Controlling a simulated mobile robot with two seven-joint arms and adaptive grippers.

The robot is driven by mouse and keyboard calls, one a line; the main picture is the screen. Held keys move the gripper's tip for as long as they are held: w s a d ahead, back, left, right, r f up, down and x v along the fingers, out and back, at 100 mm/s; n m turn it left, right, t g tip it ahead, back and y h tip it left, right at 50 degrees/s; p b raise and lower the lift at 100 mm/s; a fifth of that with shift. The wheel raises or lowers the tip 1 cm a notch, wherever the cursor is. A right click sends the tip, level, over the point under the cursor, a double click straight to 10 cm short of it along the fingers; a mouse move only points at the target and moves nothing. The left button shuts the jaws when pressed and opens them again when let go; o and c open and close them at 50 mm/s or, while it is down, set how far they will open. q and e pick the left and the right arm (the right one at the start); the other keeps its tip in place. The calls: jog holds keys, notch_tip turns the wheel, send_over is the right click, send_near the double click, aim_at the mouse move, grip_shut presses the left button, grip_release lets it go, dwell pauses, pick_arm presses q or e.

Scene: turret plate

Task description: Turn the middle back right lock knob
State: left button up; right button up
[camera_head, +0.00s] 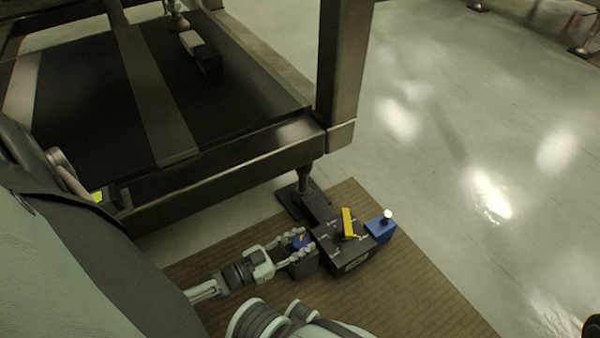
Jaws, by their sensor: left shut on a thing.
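A dark box (345,262) stands on the brown mat, with a yellow lever (348,223) sticking up from its top and pale markings around it. A small dark block (303,268) sits against its left side, with a small blue knob (299,241) on top. My left gripper (303,242) reaches in from the left, its fingers on either side of the blue knob and shut on it. The fingers partly cover the knob, so its exact angle is hard to tell.
A blue box (381,229) with a pale knob (388,215) adjoins the dark box on the right. A heavy metal table frame (225,165) with a post (342,70) stands behind. The brown mat (415,290) is clear at the front right, with open shiny floor beyond.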

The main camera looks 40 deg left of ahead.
aim_at(300, 242)
pick_arm(q)
jog(key=shift+c, duration=1.1)
jog(key=shift+d+r+n+t+y+p, duration=0.15)
jog(key=shift+n+t+y+p, duration=0.2)
jog(key=shift+y, duration=0.25)
jog(key=shift+n+t+y, duration=0.25)
jog(key=shift+n+y, duration=0.9)
jog(key=shift+y, duration=0.55)
jog(key=o, duration=1.2)
notch_tip(300, 242, up, 10)
jog(key=shift+f, duration=0.15)
